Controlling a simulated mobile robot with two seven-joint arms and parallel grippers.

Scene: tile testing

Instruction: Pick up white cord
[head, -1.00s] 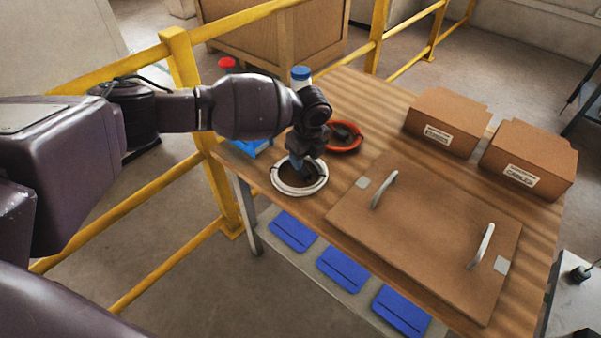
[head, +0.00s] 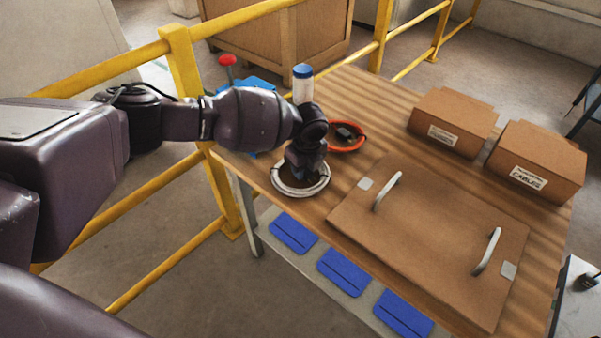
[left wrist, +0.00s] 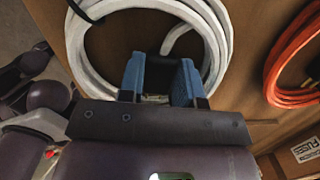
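The white cord (head: 281,188) is a round coil lying flat on the wooden table's near left corner. It also shows in the left wrist view (left wrist: 76,40), with a loose end curling inside the loop. My left gripper (head: 303,178) points down over the coil. My right gripper is not in view.
An orange cord coil (head: 360,139) lies just behind the white one. A white bottle with a blue cap (head: 303,83) stands behind my arm. A brown board with two handles (head: 425,240) lies to the right. Two cardboard boxes (head: 453,122) stand at the back right.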

